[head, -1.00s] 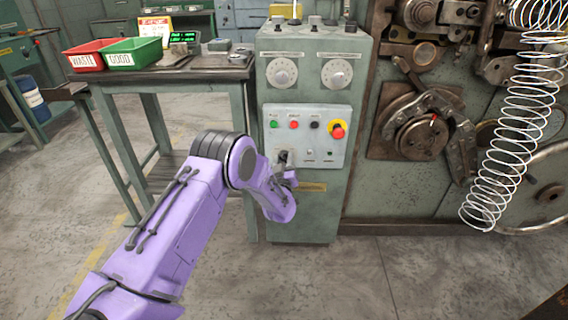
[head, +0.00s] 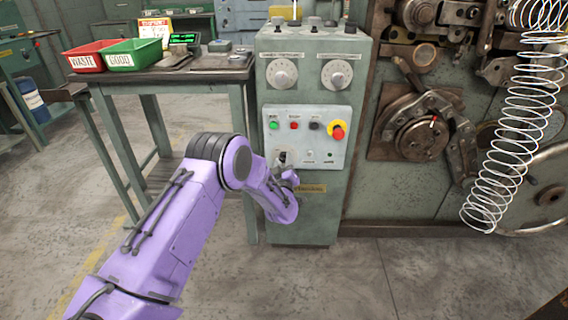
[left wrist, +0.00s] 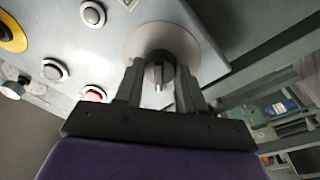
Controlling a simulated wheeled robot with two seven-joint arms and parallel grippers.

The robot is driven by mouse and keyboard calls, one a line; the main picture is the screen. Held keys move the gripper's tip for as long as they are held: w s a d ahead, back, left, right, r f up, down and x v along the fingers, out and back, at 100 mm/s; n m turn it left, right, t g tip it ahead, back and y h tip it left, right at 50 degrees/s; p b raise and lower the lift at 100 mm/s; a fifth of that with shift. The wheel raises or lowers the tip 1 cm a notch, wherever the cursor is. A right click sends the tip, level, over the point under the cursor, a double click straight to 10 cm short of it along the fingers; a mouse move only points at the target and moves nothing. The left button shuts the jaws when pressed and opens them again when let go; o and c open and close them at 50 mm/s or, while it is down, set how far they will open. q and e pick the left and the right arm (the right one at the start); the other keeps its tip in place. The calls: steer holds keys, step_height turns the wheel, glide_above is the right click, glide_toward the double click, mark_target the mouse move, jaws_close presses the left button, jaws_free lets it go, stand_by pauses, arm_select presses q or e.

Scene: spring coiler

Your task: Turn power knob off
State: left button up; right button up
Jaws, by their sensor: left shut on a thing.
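The power knob (left wrist: 159,72) is a dark knob on a round pale plate, low on the left of the control panel. In the left wrist view it sits between the two fingers of my left gripper (left wrist: 160,88), which is shut on it. In the head view my left gripper (head: 283,162) reaches the lower left of the panel (head: 340,142), and my purple wrist sits just below. The knob is mostly hidden there. My right gripper is not in view.
Green (head: 274,125), red (head: 294,125) and black (head: 314,125) buttons and a red-on-yellow emergency stop (head: 338,131) sit above the knob. Two dials (head: 284,74) are higher on the cabinet. A table with red (head: 86,56) and green (head: 134,52) bins stands left; a large spring (head: 508,120) hangs right.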

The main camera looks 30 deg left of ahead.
arm_select(q)
steer(key=o, duration=1)
steer(key=shift+o, duration=0.2)
steer(key=p+v, duration=0.1)
steer(key=v, duration=0.9)
steer(key=shift+s, duration=0.25)
steer(key=shift+d+f, duration=0.15)
steer(key=shift+d, duration=0.05)
steer(key=s+d+f+m+g+h, duration=0.2)
steer(key=s+f+g+h, duration=0.1)
steer(key=s+f, duration=0.4)
steer(key=s+d+f+m+g+h, duration=0.2)
steer(key=s+f+g, duration=0.1)
steer(key=s+f, duration=0.45)
steer(key=s+d+f+m+g+h, duration=0.1)
steer(key=s+f+g, duration=0.25)
steer(key=s, duration=0.75)
steer(key=s+d+f+m+g+h, duration=0.1)
steer(key=s+f+g, duration=0.25)
steer(key=s, duration=0.85)
step_height(320, 180, up, 17)
steer(key=p, duration=1.8)
steer(key=shift+d+r, duration=0.15)
steer(key=shift+d, duration=0.1)
